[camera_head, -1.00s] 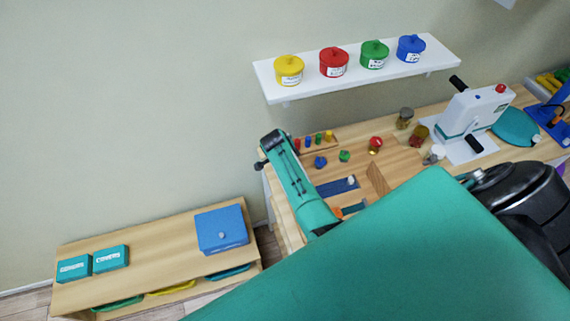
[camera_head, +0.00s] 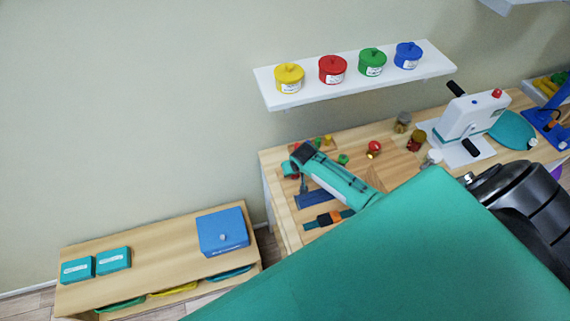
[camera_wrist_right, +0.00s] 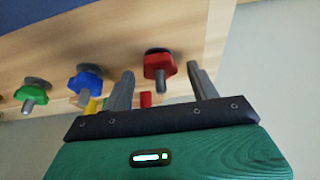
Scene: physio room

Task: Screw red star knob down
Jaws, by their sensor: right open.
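In the right wrist view a red star knob (camera_wrist_right: 159,64) sits on a metal threaded stud on a pale wooden surface. My right gripper (camera_wrist_right: 160,71) is open, with one finger on each side of the knob and a visible gap to each. Its grip is empty. A blue star knob (camera_wrist_right: 86,80) and a green star knob (camera_wrist_right: 33,92) sit in a row to the left. In the head view my right gripper (camera_head: 291,170) is over the left end of the workbench, and my arm hides part of the knobs there. My left gripper is out of view.
The workbench (camera_head: 400,168) carries a red-topped knob (camera_head: 374,148), jars (camera_head: 403,122) and a white machine (camera_head: 470,115). A wall shelf (camera_head: 360,84) with coloured pots hangs behind. A low bench with a blue box (camera_head: 222,232) stands at the left.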

